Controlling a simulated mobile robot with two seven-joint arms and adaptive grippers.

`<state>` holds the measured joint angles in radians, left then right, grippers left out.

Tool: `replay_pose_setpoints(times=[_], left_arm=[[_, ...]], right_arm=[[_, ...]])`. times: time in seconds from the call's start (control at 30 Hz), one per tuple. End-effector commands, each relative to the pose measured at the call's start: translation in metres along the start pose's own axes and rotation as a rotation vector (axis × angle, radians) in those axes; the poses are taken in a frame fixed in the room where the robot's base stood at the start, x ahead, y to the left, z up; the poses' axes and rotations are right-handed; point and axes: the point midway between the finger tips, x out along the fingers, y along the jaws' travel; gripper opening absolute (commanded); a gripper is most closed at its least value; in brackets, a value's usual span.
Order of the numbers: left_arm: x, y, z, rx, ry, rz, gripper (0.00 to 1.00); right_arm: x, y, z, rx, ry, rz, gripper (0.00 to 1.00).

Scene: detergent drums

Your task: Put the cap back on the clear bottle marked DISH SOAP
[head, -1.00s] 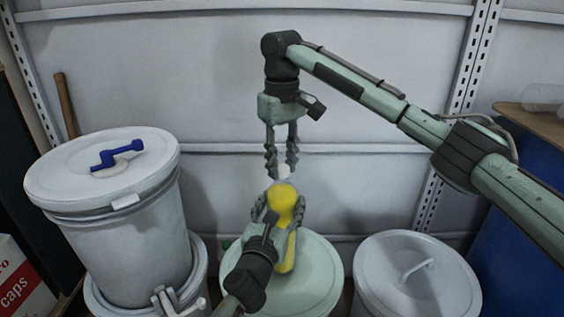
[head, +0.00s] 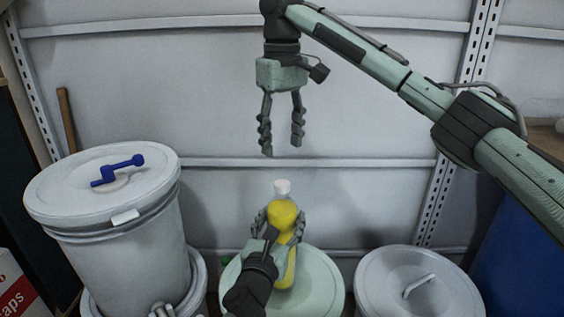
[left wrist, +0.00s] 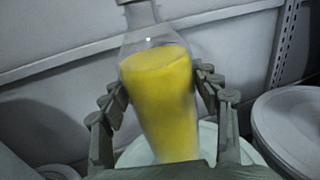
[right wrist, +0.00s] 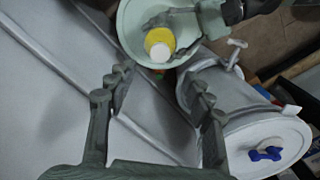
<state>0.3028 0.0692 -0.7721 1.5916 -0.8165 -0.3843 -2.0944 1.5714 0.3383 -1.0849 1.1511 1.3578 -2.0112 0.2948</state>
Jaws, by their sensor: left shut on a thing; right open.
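The clear bottle with yellow liquid (head: 283,218) stands upright over the pale green drum lid. A white cap (head: 282,187) sits on its neck; how tightly it is on, I cannot tell. The cap also shows from above in the right wrist view (right wrist: 160,52). My left gripper (head: 280,222) is shut around the bottle's body, seen also in the left wrist view (left wrist: 160,95). No DISH SOAP lettering is readable on the bottle. My right gripper (head: 282,150) is open and empty, straight above the cap and apart from it.
The pale green drum (head: 325,285) is under the bottle. A white drum with a blue crank (head: 110,205) stands at left, and a lidded white drum (head: 418,285) at right. A grey wall panel is behind. The space between cap and right gripper is clear.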

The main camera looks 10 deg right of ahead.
Motion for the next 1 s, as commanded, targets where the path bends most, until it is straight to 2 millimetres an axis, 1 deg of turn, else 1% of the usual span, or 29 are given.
replay_pose_setpoints(times=[0.03,0.2,0.53,0.57,0.7,0.77,1.0], left_arm=[[0.000,0.000,-0.001,0.000,0.001,0.000,0.00],[0.000,0.000,-0.001,0.000,0.001,0.000,0.00],[0.000,0.000,0.000,0.000,0.001,0.000,0.00],[0.000,0.000,-0.001,0.000,0.001,0.000,0.63],[0.000,0.000,0.000,0.000,0.001,0.000,0.80],[0.000,0.000,0.000,0.000,0.001,0.000,0.86],[0.000,0.000,0.000,0.000,0.000,0.000,0.86]], right_arm=[[-0.009,0.001,0.000,0.002,0.002,0.002,0.52],[-0.025,0.000,0.000,0.000,0.001,0.001,0.52],[-0.028,0.000,0.000,0.000,-0.001,-0.001,0.52],[-0.028,0.000,0.000,0.000,-0.001,-0.001,0.52],[-0.028,0.000,0.000,0.000,-0.001,-0.001,0.52],[-0.028,0.000,0.000,0.000,-0.001,-0.001,0.52],[-0.028,0.000,0.000,0.000,-0.001,-0.001,0.52]])
